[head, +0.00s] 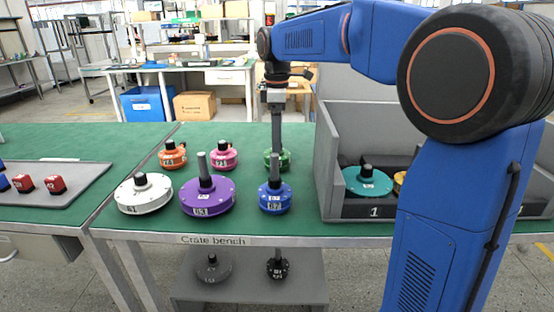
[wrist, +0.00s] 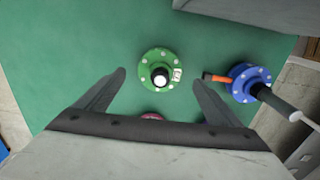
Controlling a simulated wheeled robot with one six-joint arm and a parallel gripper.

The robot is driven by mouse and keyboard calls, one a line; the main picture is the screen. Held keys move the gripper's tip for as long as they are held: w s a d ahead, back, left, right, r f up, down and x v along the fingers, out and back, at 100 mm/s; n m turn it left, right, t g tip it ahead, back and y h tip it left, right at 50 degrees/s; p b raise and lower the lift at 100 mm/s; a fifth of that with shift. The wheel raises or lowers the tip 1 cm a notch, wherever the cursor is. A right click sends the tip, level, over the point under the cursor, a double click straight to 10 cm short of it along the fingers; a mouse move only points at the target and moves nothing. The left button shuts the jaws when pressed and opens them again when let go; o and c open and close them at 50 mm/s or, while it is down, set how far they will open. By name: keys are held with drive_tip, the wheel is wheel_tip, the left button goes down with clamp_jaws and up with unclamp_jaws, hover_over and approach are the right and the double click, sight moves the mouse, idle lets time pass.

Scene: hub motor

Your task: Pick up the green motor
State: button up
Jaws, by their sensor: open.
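The green motor (head: 285,160) stands on the green bench top in the head view, behind the blue motor and partly hidden by my gripper. In the wrist view the green motor (wrist: 149,76) is a flanged disc with a dark shaft and a white label. It appears between my two fingertips. My gripper (head: 276,146) points down over it in the head view. In the wrist view my gripper (wrist: 158,80) is open with nothing between its fingers. The remaining height above the motor is hard to judge.
A blue motor (head: 273,203) stands in front and shows at right in the wrist view (wrist: 240,91). Pink (head: 223,160), orange (head: 172,160), purple (head: 213,205) and white (head: 139,201) motors stand to the left. A grey crate (head: 322,150) with a teal motor (head: 366,187) stands right.

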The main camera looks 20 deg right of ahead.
sight(285, 157)
drive_tip(key=shift+f, duration=2.7)
drive_tip(key=c, duration=1.5)
drive_tip(key=shift+r, duration=0.1)
drive_tip(key=shift+c, duration=1.3)
drive_tip(key=shift+r, duration=0.1)
